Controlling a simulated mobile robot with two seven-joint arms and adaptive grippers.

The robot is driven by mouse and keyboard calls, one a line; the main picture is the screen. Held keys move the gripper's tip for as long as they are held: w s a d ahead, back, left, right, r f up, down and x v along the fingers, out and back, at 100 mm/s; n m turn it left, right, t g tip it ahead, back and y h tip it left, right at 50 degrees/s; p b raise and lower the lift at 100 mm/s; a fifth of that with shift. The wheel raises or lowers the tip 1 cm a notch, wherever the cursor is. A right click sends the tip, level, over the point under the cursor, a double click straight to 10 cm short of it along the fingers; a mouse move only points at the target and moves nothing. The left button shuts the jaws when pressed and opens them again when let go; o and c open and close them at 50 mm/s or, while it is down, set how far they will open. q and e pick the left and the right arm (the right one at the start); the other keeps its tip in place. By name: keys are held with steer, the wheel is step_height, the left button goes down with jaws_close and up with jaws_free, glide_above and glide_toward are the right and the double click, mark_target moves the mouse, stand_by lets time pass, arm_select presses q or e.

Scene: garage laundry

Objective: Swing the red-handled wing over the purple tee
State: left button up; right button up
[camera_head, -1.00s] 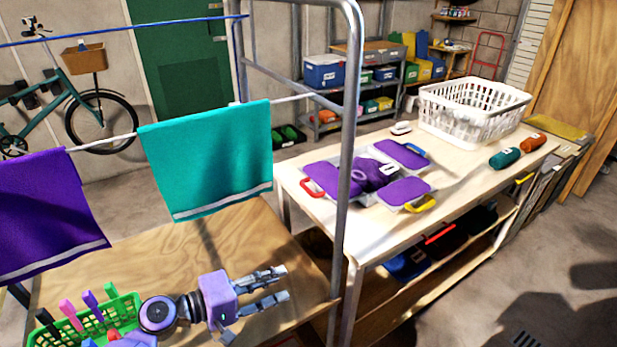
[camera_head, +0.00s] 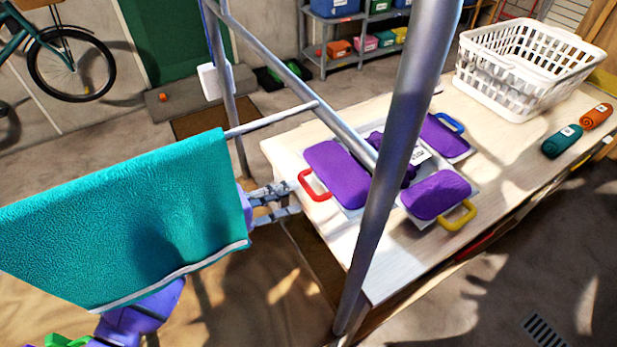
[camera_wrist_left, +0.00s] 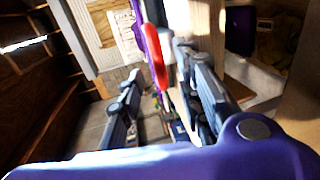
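The folding board lies on the white table with purple pads on its wings. The red-handled wing (camera_head: 337,172) lies flat at its left, its red handle (camera_head: 313,186) sticking out toward me. The purple tee (camera_head: 408,174) is bunched in the middle with a white label, partly hidden by a rack post. My left gripper (camera_head: 295,199) is open and empty, its fingertips just left of the red handle; the hanging teal towel hides part of my arm. In the left wrist view, the red handle (camera_wrist_left: 154,58) shows ahead between the open fingers. My right gripper is not in view.
A grey metal rack post (camera_head: 400,125) stands close in front of the board, with a bar across behind it. The teal towel (camera_head: 130,215) hangs at left. A blue-handled wing (camera_head: 445,136) and yellow-handled wing (camera_head: 437,195) lie flat. A white basket (camera_head: 525,100) stands behind.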

mark_target(305, 189)
arm_select(q)
steer(key=x, duration=0.5)
steer(key=shift+d+r+p, duration=0.15)
steer(key=shift+d+p, duration=0.05)
steer(key=shift+p, duration=0.2)
steer(key=shift+w+d, duration=0.25)
steer(key=shift+d, duration=0.05)
steer(key=shift+w+d+f, duration=0.1)
steer(key=shift+d+f, duration=0.05)
steer(key=shift+f, duration=0.05)
jaws_close()
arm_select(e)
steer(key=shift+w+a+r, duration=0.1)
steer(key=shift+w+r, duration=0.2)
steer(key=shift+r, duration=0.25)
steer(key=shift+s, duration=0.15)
